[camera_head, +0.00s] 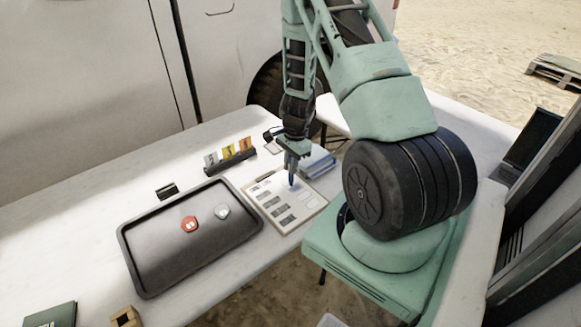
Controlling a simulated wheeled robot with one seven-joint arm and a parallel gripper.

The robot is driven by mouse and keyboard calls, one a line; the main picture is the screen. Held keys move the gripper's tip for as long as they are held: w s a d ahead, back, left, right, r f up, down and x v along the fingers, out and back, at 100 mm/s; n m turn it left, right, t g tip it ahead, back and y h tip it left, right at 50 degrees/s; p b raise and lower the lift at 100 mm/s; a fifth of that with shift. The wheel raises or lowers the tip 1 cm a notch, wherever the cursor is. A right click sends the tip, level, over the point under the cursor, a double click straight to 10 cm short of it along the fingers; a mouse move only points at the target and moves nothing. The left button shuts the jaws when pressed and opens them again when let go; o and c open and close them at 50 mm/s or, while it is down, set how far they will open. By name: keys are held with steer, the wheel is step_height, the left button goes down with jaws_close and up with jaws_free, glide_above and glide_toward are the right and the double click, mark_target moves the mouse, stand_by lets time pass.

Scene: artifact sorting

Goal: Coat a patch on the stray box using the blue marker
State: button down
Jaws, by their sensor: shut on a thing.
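My gripper (290,168) points down over the right part of the table, shut on the blue marker (291,182). The marker is upright with its lower end just above or on the pale form board (318,205); I cannot tell whether it touches. The board carries printed rows with several dark grey patches on its left and lower part. The text is too small to read, so I cannot tell which area is the stray box. The marker's top is hidden by the gripper.
Behind stand coloured number cards (229,152) in a black holder. A blue book-like item (318,164) lies behind the board.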

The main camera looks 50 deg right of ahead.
mark_target(290, 156)
steer(key=shift+r+p, duration=1.8)
steer(key=shift+r, duration=0.8)
steer(key=shift+f+b, duration=0.3)
steer(key=shift+b, duration=0.7)
steer(key=b, duration=0.2)
steer(key=shift+b, duration=0.35)
steer(key=shift+f, duration=0.15)
